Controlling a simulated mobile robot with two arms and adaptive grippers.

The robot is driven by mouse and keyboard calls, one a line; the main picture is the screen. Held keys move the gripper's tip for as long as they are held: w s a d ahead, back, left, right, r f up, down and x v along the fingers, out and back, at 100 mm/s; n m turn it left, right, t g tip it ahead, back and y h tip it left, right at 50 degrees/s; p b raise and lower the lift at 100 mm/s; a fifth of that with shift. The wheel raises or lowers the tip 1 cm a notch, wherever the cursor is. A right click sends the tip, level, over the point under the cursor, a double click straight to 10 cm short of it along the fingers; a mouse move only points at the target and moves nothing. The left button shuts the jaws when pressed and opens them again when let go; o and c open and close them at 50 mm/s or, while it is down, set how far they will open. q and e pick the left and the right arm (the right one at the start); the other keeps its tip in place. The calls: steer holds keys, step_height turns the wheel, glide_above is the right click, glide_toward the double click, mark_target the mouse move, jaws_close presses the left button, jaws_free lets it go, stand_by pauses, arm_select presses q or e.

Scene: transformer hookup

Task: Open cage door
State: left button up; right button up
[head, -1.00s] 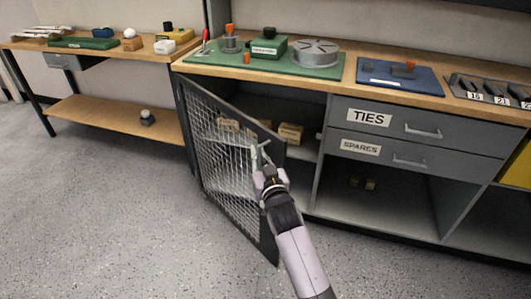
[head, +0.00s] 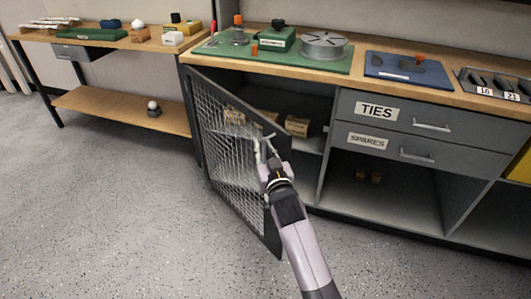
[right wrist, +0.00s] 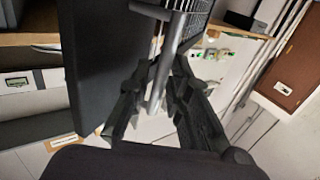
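The cage door (head: 232,150), a dark frame with wire mesh, stands partly open at the left end of the workbench. It is hinged at its left edge and angled out over the floor. Its pale bar handle (head: 258,152) is near the free edge. My right gripper (head: 266,160) is at this handle. In the right wrist view the grey handle bar (right wrist: 172,62) runs between the fingers of my right gripper (right wrist: 162,85), which look closed around it. The dark door edge (right wrist: 92,65) is beside them. My left gripper is not in view.
Small wooden blocks (head: 297,125) sit on the shelf behind the door. Drawers labelled TIES (head: 376,111) and SPARES (head: 368,140) are to the right. A side table (head: 120,110) stands at the left. The floor (head: 110,220) in front of the door is clear.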

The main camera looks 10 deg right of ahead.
steer(key=s, duration=1.2)
steer(key=shift+d, duration=0.35)
steer(key=shift+c, duration=0.3)
